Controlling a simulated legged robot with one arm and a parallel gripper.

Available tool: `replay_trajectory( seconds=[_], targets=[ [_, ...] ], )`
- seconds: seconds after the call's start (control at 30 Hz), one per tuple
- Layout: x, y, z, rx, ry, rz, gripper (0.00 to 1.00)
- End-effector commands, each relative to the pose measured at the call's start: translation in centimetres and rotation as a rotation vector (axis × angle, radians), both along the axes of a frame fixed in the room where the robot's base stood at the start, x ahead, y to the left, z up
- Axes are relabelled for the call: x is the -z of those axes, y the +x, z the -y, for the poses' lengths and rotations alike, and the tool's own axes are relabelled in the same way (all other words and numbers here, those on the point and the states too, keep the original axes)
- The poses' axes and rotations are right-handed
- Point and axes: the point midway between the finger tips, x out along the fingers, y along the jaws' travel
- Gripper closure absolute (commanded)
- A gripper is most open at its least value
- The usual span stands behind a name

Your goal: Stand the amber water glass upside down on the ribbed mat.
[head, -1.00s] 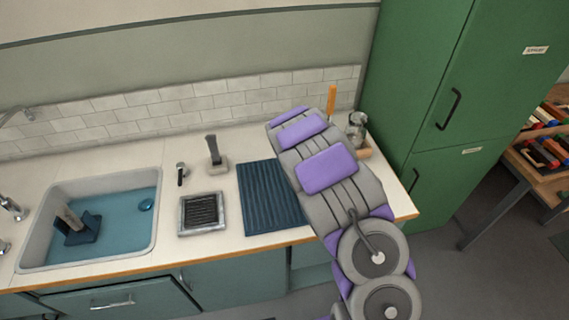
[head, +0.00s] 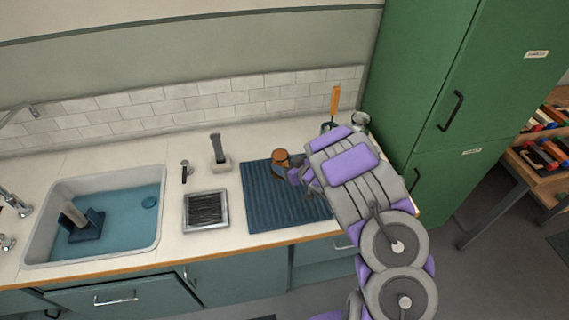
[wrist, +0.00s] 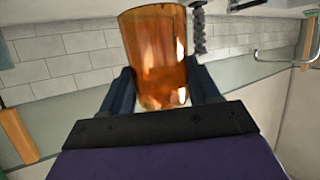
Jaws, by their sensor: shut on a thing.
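The amber water glass (wrist: 155,55) stands between the two dark fingers of my gripper (wrist: 162,88) in the wrist view. My gripper is shut on it. In the head view the glass (head: 281,155) shows small beside my gripper (head: 295,172), over the back part of the ribbed mat (head: 268,205). I cannot tell which end of the glass is up, or whether it touches the mat. My arm hides the mat's right part. The mat is dark blue and lies flat on the counter.
The sink (head: 38,240) is further left. An orange handle (head: 335,100) and clear glassware (head: 358,122) stand at the back right, near the green cabinet (head: 425,110).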

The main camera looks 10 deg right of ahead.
Motion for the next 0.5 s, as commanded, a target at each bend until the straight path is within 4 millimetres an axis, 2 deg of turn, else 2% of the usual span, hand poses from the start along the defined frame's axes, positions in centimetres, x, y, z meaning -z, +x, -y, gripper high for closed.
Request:
replay_trajectory(
  seconds=[0.27,0.5],
  targets=[
    [0.9,0.0,0.2,-0.003,0.007,0.003,0.84],
    [2.9,0.0,-0.2,-0.003,0.002,0.003,0.84]
  ],
)
